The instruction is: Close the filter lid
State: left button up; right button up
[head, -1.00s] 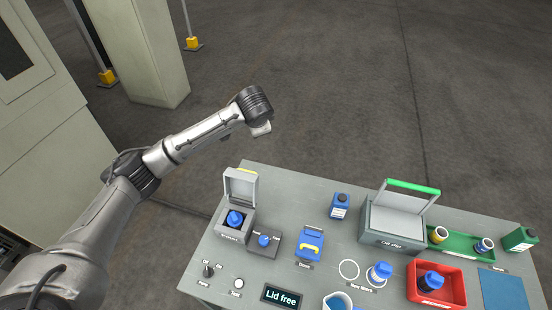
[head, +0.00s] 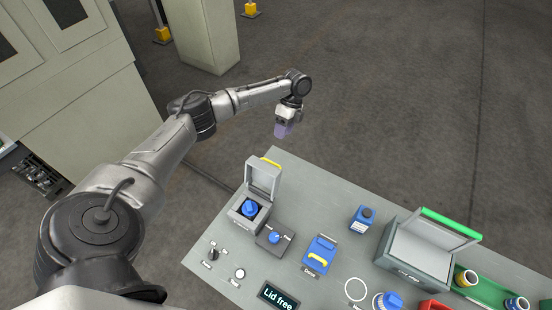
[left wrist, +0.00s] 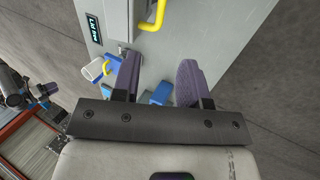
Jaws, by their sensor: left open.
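The lid (head: 264,176) of the small grey box (head: 242,222), which I take for the filter lid, stands open and upright at the table's left. Its label is too small to read. A blue round part (head: 251,208) sits inside the box. A yellow handle (head: 271,161) is on the lid's top edge. My left gripper (head: 284,130) is open and empty, fingers down, beyond the lid and above its handle, apart from it. In the left wrist view, a yellow handle (left wrist: 153,15) shows ahead of the open purple fingers (left wrist: 158,82). My right gripper is not seen.
A blue knob block (head: 275,238) and a blue piece with a yellow handle (head: 319,252) are right of the box. A larger open box (head: 415,255) has a green-handled lid. A display (head: 275,296) reads "Lid free".

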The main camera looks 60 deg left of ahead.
pick_arm(q)
send_near(265, 175)
jog(key=f, duration=0.2)
jog(key=w+f, duration=0.1)
jog(key=f, duration=0.2)
jog(key=shift+w+d+f, duration=0.1)
jog(key=shift+w+f, duration=0.15)
jog(key=shift+f, duration=0.05)
jog(key=shift+c, duration=0.5)
grip_shut()
jog(key=shift+p, duration=0.3)
